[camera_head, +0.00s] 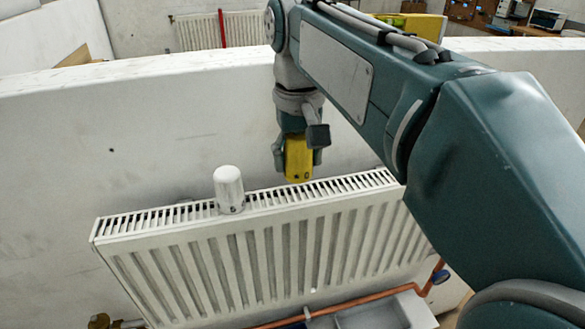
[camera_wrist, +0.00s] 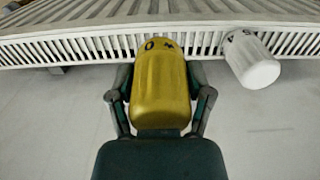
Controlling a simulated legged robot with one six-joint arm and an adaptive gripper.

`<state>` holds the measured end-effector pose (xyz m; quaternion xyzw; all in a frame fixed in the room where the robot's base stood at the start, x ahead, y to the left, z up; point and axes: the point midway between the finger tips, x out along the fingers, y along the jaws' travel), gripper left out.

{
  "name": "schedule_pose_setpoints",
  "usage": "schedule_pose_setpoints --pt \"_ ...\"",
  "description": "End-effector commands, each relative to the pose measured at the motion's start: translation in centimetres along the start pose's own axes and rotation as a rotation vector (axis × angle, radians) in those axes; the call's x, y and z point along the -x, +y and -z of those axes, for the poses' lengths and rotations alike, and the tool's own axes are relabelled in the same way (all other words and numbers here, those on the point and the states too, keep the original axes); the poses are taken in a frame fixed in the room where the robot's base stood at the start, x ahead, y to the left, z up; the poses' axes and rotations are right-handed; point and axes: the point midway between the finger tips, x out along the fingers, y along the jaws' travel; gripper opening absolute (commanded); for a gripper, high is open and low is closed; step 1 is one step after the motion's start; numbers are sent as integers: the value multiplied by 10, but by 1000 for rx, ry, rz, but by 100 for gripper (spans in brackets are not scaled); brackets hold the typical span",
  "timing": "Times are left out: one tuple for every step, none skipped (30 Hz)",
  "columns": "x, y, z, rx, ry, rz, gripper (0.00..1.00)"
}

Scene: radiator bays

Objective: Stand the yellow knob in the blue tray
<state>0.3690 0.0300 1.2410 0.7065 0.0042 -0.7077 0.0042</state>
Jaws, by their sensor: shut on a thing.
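The yellow knob (camera_head: 298,158) is in my gripper (camera_head: 297,160), which hangs over the radiator's top grille in the head view. In the wrist view the yellow knob (camera_wrist: 160,88) lies between both fingers of my gripper (camera_wrist: 160,100), with dark marks on its end toward the radiator. I cannot tell whether it touches the grille.
A white knob (camera_head: 229,190) stands on the radiator (camera_head: 270,250), left of my gripper; it also shows in the wrist view (camera_wrist: 250,60). A white wall (camera_head: 150,130) rises behind. An orange pipe (camera_head: 350,303) and a grey tray (camera_head: 385,314) are low in front.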

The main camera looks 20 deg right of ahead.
Motion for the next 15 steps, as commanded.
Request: schedule_pose_setpoints --pt "-8 2 5 -1 -2 0 14" --pt "-11 4 8 -1 -2 0 14" --pt "-15 5 11 0 -1 0 14" --pt "-17 6 12 0 -1 0 14" --pt "-19 6 14 1 -1 0 14" --pt "-21 7 15 0 -1 0 14" --pt "-23 8 17 0 -1 0 14" --pt "-26 9 19 -1 -1 0 14" --pt "-31 11 23 -1 -2 0 14" --pt "-36 11 22 0 -2 0 14" --pt "-42 10 22 1 -3 0 14" --pt "-48 10 22 1 -2 0 14" --pt "-52 10 22 1 -2 0 14" --pt "-55 10 22 1 -1 0 14" --pt "-58 10 22 1 0 0 14"
